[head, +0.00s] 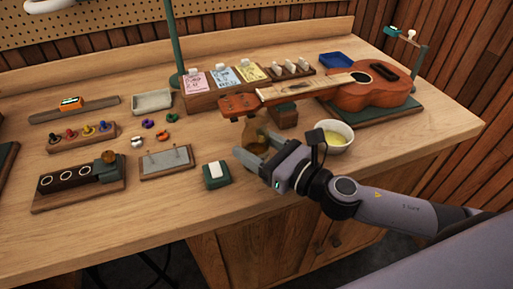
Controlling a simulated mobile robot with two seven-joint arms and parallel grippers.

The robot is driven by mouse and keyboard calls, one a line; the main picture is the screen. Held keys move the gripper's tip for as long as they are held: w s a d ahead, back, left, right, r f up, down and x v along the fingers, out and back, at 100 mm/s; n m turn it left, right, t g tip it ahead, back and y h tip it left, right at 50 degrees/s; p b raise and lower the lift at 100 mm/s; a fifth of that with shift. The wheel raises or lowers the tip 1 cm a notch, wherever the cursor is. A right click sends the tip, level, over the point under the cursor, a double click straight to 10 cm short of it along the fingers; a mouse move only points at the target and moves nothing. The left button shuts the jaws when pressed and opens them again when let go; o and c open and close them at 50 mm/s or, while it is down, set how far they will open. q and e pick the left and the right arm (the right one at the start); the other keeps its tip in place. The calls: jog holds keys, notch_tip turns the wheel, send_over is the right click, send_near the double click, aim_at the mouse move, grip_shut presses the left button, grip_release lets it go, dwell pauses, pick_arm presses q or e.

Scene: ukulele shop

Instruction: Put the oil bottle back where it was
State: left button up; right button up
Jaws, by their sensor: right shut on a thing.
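The oil bottle (256,132) looks amber and stands upright near the front middle of the bench, just below the ukulele's headstock. My right gripper (257,150) is shut on it, its fingers around the lower part. The fingers hide some of the bottle, and I cannot tell whether its base touches the bench. My left gripper is not in view.
A bowl of yellowish liquid (334,138) stands right of my gripper. A ukulele (370,92) rests on a green-topped board, its neck over a small block (284,116). A green box with a white top (215,174) and a grey plate (166,161) lie left. A dark ringed block (72,181) is farther left.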

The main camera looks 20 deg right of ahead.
jog(key=shift+f, duration=0.15)
jog(key=o, duration=1.1)
jog(key=shift+o, duration=0.4)
jog(key=shift+r, duration=0.3)
jog(key=b+v, duration=0.1)
jog(key=v, duration=0.2)
jog(key=b+v, duration=0.1)
jog(key=v, duration=0.2)
jog(key=b+v, duration=0.1)
jog(key=v, duration=0.2)
jog(key=shift+s+d+f+b, duration=0.2)
jog(key=shift+s+f+b, duration=0.05)
jog(key=shift+s+b, duration=0.05)
jog(key=shift+b+v, duration=0.55)
jog(key=shift+v, duration=0.6)
